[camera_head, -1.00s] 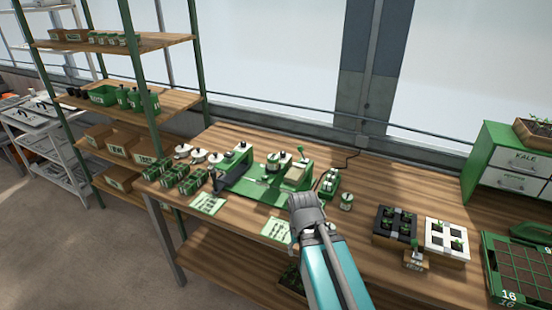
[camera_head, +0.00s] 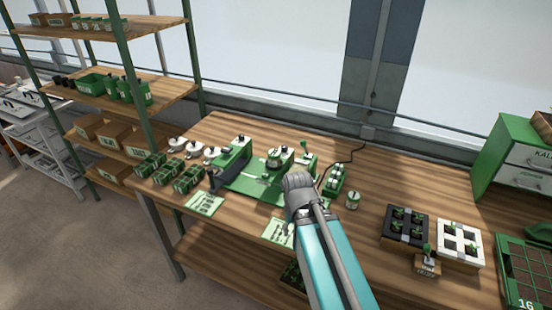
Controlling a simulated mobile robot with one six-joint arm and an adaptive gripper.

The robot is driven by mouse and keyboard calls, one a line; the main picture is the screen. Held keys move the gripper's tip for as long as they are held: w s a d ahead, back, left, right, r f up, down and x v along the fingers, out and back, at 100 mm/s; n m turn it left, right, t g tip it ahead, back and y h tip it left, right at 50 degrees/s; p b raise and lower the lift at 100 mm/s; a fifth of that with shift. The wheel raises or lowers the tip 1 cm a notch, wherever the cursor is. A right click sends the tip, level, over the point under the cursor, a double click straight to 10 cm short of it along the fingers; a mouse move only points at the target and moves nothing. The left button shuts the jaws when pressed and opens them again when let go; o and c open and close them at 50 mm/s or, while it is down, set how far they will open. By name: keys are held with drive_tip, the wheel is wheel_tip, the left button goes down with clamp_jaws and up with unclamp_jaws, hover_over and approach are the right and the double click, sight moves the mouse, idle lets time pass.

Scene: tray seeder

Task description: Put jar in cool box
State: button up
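I cannot tell which jar the task means. My gripper (camera_head: 298,180) is in front of the seeder, left of the standing jar and apart from it in the picture. Its fingers point away and are hidden by its own body, so its opening and any contents do not show. I see nothing clearly recognisable as a cool box.
Seedling trays (camera_head: 405,226) and a green drawer cabinet (camera_head: 520,158) stand right. A shelf rack (camera_head: 150,90) is at left. The wooden table (camera_head: 375,276) has bare room at its front.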

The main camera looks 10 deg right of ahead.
sight(275, 152)
drive_tip(key=o, duration=0.4)
drive_tip(key=shift+w+r, duration=0.15)
drive_tip(key=shift+o, duration=0.9)
drive_tip(key=w+r+m+p, duration=0.6)
drive_tip(key=w+r+p, duration=0.3)
drive_tip(key=w, duration=0.5)
drive_tip(key=w+r+m+p, duration=0.7)
drive_tip(key=w+r+p, duration=0.3)
drive_tip(key=w, duration=0.4)
drive_tip(key=shift+w+a+r+p, duration=0.2)
drive_tip(key=shift+w+a+p, duration=0.05)
drive_tip(key=shift+p, duration=0.1)
drive_tip(key=shift+w+r+m, duration=0.2)
drive_tip(key=shift+w+m, duration=0.2)
drive_tip(key=shift+f, duration=0.2)
wheel_tip(275, 152, down, 8)
drive_tip(key=b, duration=0.8)
drive_tip(key=shift+s+f, duration=0.1)
drive_tip(key=shift+f, duration=0.05)
drive_tip(key=shift+f, duration=0.1)
